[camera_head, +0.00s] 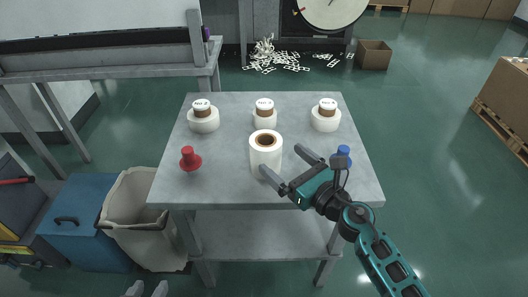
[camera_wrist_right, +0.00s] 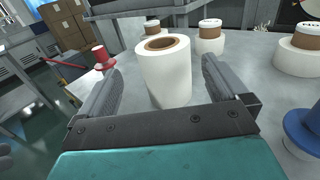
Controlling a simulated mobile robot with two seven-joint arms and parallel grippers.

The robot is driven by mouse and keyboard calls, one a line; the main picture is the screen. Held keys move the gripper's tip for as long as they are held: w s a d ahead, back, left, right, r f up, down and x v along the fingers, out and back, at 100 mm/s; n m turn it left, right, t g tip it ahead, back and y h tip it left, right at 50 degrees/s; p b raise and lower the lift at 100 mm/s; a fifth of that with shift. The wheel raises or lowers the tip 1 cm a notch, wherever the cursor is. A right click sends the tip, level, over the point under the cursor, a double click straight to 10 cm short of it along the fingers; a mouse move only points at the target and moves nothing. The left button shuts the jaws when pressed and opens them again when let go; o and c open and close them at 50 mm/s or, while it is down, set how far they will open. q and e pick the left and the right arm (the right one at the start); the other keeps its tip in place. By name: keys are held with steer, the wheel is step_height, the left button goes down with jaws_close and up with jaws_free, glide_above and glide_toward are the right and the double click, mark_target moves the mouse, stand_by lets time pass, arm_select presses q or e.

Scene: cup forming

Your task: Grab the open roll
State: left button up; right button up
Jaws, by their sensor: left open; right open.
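The open roll is a tall white roll (camera_head: 265,156) with a brown core, standing upright near the middle of the grey table. My right gripper (camera_head: 283,161) is open at the front right of the roll, its fingers pointing towards it. In the right wrist view the white roll (camera_wrist_right: 167,75) stands ahead, between the lines of the open fingers (camera_wrist_right: 161,75). I cannot tell whether either finger touches it. My left gripper (camera_head: 146,290) shows only its fingertips at the bottom edge, apart and empty, away from the table.
Three wide rolls with labelled tops (camera_head: 203,121) (camera_head: 264,119) (camera_head: 325,119) stand along the back of the table (camera_head: 225,188). A red knob (camera_head: 190,160) is on the left and a blue knob (camera_head: 344,152) on the right, close to my right gripper. A bin (camera_head: 146,222) stands beside the table.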

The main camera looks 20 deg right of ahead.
mark_target(272, 146)
steer(key=x, duration=0.2)
steer(key=shift+w, duration=0.3)
steer(key=shift+r+x, duration=0.2)
steer(key=shift+x, duration=2.45)
steer(key=shift+d, duration=0.2)
steer(key=shift+c, duration=0.4)
steer(key=c, duration=0.8)
steer(key=shift+r, duration=0.15)
